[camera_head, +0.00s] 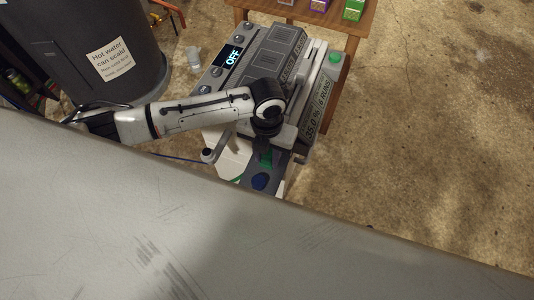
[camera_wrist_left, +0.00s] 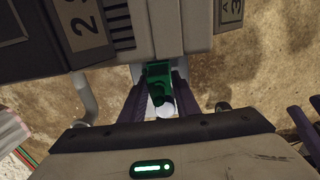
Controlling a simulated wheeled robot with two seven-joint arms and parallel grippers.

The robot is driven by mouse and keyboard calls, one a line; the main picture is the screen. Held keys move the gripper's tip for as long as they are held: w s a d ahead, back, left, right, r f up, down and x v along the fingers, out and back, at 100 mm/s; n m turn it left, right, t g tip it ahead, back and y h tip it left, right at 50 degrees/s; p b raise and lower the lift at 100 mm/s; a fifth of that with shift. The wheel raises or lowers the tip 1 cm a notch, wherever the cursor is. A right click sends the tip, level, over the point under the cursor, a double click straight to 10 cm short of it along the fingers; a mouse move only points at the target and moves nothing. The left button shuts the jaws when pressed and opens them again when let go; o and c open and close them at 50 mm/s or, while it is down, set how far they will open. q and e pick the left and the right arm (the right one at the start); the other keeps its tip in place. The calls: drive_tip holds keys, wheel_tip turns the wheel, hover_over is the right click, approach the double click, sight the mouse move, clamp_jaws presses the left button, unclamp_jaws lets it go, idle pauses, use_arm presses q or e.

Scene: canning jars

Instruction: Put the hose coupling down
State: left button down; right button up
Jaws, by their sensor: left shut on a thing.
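My left arm comes in from the left in the head view, and its gripper (camera_head: 266,152) points down at the front of a grey machine. In the left wrist view the two dark fingers of the left gripper (camera_wrist_left: 159,92) are shut on a green piece (camera_wrist_left: 156,73), which I take to be the hose coupling. A dark part and a pale round end show near it, close to the palm. The green piece is right by the machine's grey housing; whether it touches is unclear. My right gripper is not recognisable in either view.
The machine (camera_head: 262,60) has an "OFF" display and a side readout. A dark drum (camera_head: 85,45) with a hot-water sign stands left. A wooden table (camera_head: 320,18) with small coloured boxes is behind. A large grey surface (camera_head: 150,220) hides the foreground. Bare floor lies right.

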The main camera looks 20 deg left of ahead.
use_arm(q)
drive_tip(key=c, duration=1.4)
unclamp_jaws()
drive_tip(key=shift+f, duration=0.1)
drive_tip(key=shift+o, duration=0.2)
use_arm(e)
drive_tip(key=shift+f, duration=0.15)
drive_tip(key=shift+s, duration=0.1)
